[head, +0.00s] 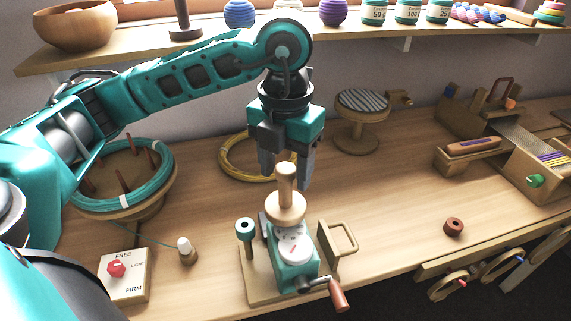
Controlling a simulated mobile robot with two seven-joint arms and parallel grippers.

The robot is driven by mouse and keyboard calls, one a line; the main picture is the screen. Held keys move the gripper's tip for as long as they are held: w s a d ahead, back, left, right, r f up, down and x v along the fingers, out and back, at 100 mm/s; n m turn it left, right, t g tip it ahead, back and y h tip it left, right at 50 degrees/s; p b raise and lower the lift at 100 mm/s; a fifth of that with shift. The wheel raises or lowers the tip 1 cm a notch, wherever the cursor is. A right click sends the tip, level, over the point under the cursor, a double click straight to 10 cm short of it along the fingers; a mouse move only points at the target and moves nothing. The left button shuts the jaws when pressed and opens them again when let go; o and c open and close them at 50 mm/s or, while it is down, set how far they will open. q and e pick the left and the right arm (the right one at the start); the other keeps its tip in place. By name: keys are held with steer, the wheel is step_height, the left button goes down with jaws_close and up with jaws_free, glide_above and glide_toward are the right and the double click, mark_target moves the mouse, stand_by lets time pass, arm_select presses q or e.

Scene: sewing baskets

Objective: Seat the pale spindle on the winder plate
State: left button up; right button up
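The pale spindle (286,186), a wooden post on a round disc base, stands upright over the back of the teal winder (294,272). Its disc overlaps the far edge of the white winder plate (294,246) in the picture; I cannot tell whether they touch. My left gripper (286,178) points down at the spindle's post. Its fingers are apart, one on each side of the post in the picture, with gaps visible. My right gripper is not in view.
The winder has a crank (337,294) at the front right and a wooden handle frame (340,238). A knob box (124,275) and a small white-topped peg (186,250) stand left. A yellow coil (232,160) lies behind. A brown ring (453,227) lies right, with clear table around it.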

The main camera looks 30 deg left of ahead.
arm_select(q)
steer(key=shift+o, duration=0.5)
steer(key=shift+r, duration=0.3)
step_height(320, 180, up, 12)
steer(key=p, duration=0.3)
steer(key=shift+r, duration=0.2)
